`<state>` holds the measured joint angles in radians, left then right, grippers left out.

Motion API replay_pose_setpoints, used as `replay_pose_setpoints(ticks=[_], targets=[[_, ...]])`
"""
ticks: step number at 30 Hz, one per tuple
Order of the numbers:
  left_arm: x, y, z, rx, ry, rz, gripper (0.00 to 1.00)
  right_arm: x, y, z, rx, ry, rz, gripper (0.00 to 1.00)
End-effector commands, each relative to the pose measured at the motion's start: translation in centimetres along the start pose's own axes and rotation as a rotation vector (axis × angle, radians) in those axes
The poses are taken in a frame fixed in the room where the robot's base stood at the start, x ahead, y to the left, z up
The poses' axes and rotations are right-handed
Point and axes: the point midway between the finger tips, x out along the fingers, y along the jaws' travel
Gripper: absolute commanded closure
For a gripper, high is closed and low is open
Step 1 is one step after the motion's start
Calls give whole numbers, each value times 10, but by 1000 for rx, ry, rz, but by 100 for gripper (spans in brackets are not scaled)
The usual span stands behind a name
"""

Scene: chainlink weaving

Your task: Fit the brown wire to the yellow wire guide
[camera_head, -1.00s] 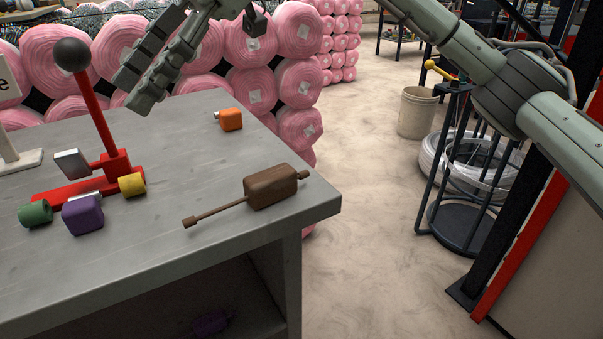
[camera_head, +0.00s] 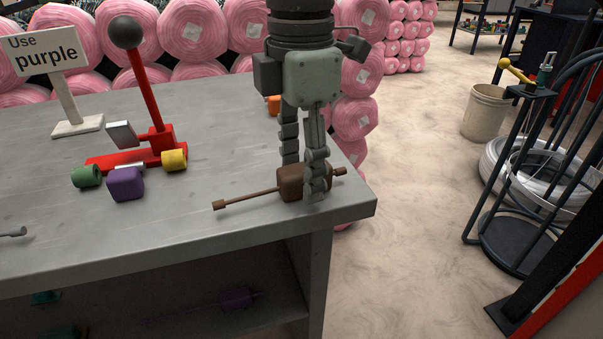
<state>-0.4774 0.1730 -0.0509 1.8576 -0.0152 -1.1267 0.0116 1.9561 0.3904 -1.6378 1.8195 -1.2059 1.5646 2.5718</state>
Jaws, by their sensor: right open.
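The brown wire piece (camera_head: 291,185), a brown block with a thin rod running left to a small end knob, lies on the grey table near its right corner. My right gripper (camera_head: 304,178) points down over it with its fingers apart. One finger is in front of the block and the other toward its far side; I cannot tell whether they touch it. The yellow wire guide (camera_head: 174,159) is a small cylinder at the right of the red lever stand (camera_head: 157,139). My left gripper is not in view.
A green cylinder (camera_head: 86,176) and a purple block (camera_head: 125,184) sit by the stand. A white sign (camera_head: 50,50) reads "Use purple". An orange piece (camera_head: 273,105) is partly hidden behind my gripper. The table (camera_head: 150,235) is clear in front; a purple piece (camera_head: 236,298) lies below.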

Motion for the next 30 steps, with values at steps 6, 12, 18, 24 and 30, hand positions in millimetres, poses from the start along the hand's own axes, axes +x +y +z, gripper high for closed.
replay_pose_setpoints(ticks=[6, 12, 18, 24, 30], targets=[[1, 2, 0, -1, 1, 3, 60, 7, 0, 0, 1, 0, 1, 48], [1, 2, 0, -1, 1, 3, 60, 7, 0, 0, 1, 1, 1, 61], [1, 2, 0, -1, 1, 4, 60, 6, 0, 0, 1, 1, 1, 86], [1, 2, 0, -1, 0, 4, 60, 6, 0, 0, 1, 1, 2, 100], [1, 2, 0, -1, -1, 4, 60, 5, 0, 0, 1, 1, 2, 100]])
